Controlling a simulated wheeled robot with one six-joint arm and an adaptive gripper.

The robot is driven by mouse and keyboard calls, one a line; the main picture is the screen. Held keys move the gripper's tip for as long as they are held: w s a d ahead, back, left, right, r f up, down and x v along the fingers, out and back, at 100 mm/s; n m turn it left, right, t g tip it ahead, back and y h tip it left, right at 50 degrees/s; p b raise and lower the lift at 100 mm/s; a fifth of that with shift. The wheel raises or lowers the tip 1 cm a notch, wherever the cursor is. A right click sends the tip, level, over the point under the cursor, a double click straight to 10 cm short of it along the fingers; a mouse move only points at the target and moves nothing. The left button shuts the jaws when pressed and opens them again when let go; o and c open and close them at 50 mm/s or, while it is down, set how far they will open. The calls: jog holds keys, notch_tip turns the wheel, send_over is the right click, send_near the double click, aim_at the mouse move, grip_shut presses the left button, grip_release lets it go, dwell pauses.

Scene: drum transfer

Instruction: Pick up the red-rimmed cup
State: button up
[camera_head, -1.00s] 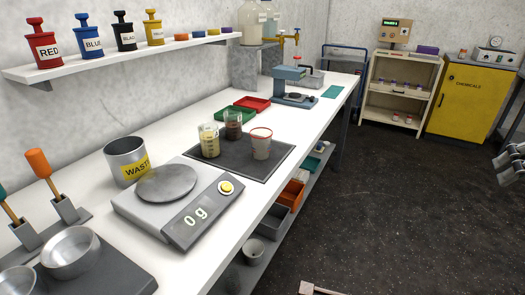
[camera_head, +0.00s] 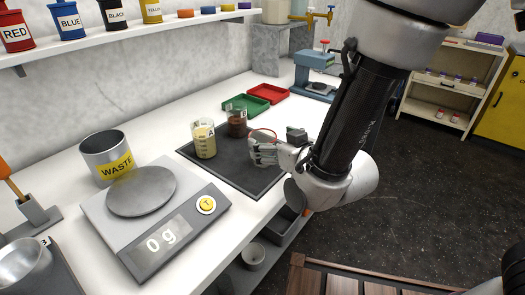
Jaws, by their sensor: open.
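The red-rimmed cup (camera_head: 263,134) stands on the dark mat (camera_head: 238,171) on the white bench. Only part of its red rim shows; my gripper hides most of its body. My gripper (camera_head: 256,152) is in front of the cup, low over the mat, with its fingers pointing left. It is open, and I cannot tell whether the fingers are around the cup or only beside it. A beaker with yellowish content (camera_head: 204,141) and a beaker with dark brown content (camera_head: 237,123) stand on the mat to the left of and behind the cup.
A scale (camera_head: 155,220) reading 0 g and a WASTE can (camera_head: 107,157) stand to the left. Green (camera_head: 246,104) and red (camera_head: 269,94) trays lie behind the beakers. A blue device (camera_head: 315,75) stands farther back. My arm covers the right side of the bench.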

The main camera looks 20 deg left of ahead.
aim_at(257, 134)
jog(key=x, duration=0.5)
jog(key=shift+w+a, duration=0.3)
jog(key=shift+c, duration=0.5)
jog(key=c, duration=0.8)
